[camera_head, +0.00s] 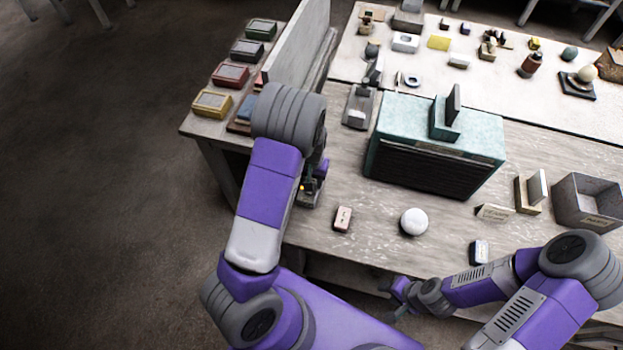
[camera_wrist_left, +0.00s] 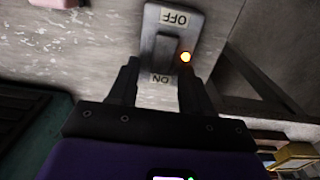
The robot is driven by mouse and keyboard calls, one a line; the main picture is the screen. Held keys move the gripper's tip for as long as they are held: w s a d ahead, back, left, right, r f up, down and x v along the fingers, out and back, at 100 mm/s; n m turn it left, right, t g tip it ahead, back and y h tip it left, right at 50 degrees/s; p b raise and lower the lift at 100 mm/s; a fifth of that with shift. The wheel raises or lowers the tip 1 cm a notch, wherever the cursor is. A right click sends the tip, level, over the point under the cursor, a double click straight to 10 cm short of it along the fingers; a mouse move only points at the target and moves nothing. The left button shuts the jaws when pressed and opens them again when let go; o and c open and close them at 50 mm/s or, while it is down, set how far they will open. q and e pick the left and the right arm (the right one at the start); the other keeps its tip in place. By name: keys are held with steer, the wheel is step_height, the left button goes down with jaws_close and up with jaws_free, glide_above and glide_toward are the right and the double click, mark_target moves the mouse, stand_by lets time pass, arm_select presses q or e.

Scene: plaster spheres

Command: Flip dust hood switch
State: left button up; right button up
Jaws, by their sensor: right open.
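The switch is a grey plate with a dark raised lever (camera_wrist_left: 166,48), an OFF label at its far end, an ON label nearer my gripper and a glowing amber lamp. In the head view the switch (camera_head: 311,194) sits at the table's left front edge, partly hidden by my left arm. My left gripper (camera_wrist_left: 157,72) is open, its fingers on either side of the plate's ON end; whether they touch it I cannot tell. The teal dust hood (camera_head: 481,130) with a dark grille stands right of the switch. My right gripper (camera_head: 398,291) is open and empty, low at the front edge.
An upright panel (camera_head: 300,45) and several coloured boxes stand at the back left. A grey bin (camera_head: 588,200) is at the right.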

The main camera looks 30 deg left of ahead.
mark_target(308, 195)
arm_select(q)
jaws_close()
steer(key=shift+s+d+r+t+y+b, duration=0.1)
steer(key=shift+s+t+y+b, duration=0.15)
steer(key=shift+t+b, duration=0.45)
steer(key=shift+s+t+y+b, duration=0.2)
steer(key=shift+t+b, duration=0.2)
steer(key=shift+t, duration=0.5)
steer(key=shift+s+r+t+b, duration=0.15)
steer(key=shift+t+b, duration=0.2)
steer(key=shift+t, duration=0.25)
steer(key=shift+o, duration=0.3)
jaws_free()
steer(key=p+v, duration=0.3)
steer(key=v, duration=0.4)
steer(key=shift+s+d+r+p, duration=0.1)
steer(key=shift+d+r+p, duration=0.05)
steer(key=shift+r+p, duration=0.2)
steer(key=shift+f, duration=0.1)
steer(key=shift+s, duration=0.1)
